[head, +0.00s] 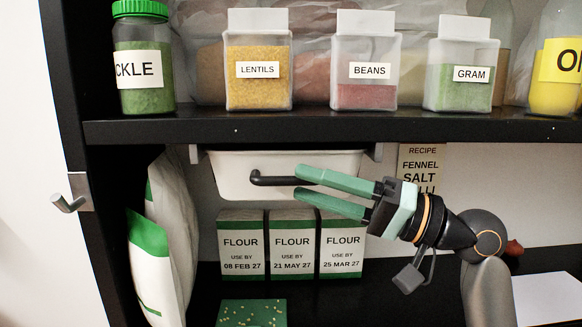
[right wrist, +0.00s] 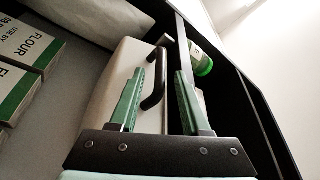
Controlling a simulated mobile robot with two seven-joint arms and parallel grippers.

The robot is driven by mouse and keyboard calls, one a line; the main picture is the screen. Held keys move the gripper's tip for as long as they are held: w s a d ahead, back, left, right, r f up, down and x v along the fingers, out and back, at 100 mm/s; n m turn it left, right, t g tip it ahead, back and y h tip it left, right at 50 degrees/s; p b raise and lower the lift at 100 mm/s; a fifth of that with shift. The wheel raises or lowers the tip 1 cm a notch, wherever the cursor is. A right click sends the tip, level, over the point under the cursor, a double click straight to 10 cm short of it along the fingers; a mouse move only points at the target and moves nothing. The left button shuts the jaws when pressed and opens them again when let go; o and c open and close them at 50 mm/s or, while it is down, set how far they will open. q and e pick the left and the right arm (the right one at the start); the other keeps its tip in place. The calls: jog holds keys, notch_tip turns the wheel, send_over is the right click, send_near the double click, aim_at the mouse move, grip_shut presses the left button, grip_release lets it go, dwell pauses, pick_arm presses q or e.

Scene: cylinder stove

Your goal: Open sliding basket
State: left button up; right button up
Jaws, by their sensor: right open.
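The white sliding basket (head: 228,182) hangs under the upper shelf and looks closed. Its black bar handle (head: 268,180) is on the front face. My right gripper (head: 298,182) comes in from the right, open, with its green fingertips at the right end of the handle. In the right wrist view the handle (right wrist: 158,80) shows between the two open fingers of the gripper (right wrist: 160,75), beside the white basket (right wrist: 112,80). I cannot tell how deep the handle sits between the fingers; no grip on it shows. My left gripper is not in view.
The upper shelf (head: 300,128) holds jars, including lentils (head: 258,90), beans (head: 365,95) and gram (head: 460,88). Several flour boxes (head: 292,270) stand below the basket. Green-and-white bags (head: 150,260) lean at left. A recipe note (head: 420,165) is on the back wall.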

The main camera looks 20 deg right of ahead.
aim_at(292, 181)
jog(key=shift+p+x, duration=0.35)
jog(key=shift+x, duration=1.4)
grip_shut()
